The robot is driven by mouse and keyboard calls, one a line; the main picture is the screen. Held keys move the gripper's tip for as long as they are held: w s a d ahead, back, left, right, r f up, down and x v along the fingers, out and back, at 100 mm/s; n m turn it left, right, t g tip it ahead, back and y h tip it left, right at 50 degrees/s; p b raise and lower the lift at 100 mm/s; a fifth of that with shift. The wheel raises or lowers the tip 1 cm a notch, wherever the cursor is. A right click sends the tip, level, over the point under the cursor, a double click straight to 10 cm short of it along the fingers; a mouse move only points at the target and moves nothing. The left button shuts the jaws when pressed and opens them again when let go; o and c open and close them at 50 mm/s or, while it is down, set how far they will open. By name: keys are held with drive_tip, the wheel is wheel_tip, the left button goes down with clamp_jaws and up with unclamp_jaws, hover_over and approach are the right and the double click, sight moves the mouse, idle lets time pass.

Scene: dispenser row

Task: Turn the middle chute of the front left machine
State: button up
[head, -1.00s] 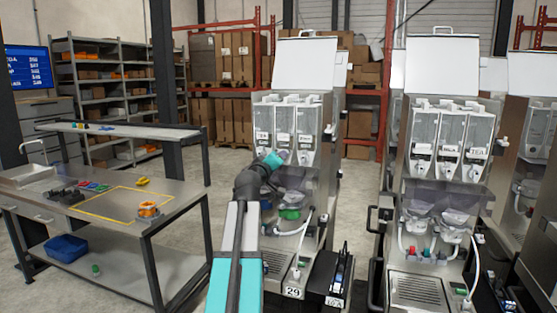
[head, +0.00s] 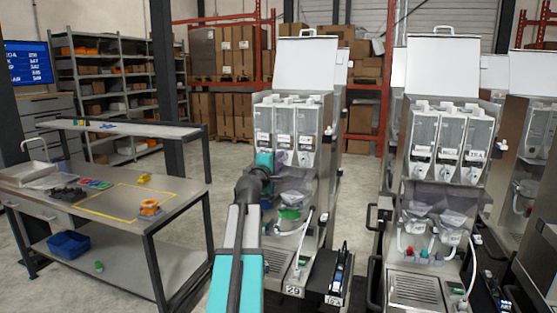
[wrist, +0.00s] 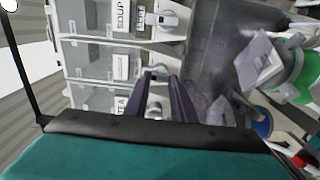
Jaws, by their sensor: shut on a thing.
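The front left machine (head: 290,180) stands in the middle of the head view, with three clear canisters side by side, each with a grey chute low on its front. In the wrist view they appear stacked. My gripper (wrist: 160,80) has its two dark fingers around the middle chute (wrist: 158,69), shut on it. The fingertips partly cover that chute. The bottom chute in the wrist view (wrist: 155,105) shows between the fingers, nearer the palm; the top chute (wrist: 169,18) is clear of them. In the head view my gripper (head: 272,160) hides the left canister's lower part.
A green-rimmed bowl (head: 289,214) and a white hose sit below the canisters. A second machine (head: 445,150) stands to the right. A steel workbench (head: 180,212) is at the left, with open floor between it and the front left machine.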

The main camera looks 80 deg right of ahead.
idle(0.4)
drive_tip(key=o, duration=1.1)
drive_tip(key=shift+c, duration=0.2)
drive_tip(key=shift+f, duration=0.1)
drive_tip(key=shift+a, duration=0.1)
drive_tip(key=w+a, duration=0.1)
drive_tip(key=a, duration=0.6)
drive_tip(key=shift+w+a, duration=0.2)
drive_tip(key=shift+a, duration=0.15)
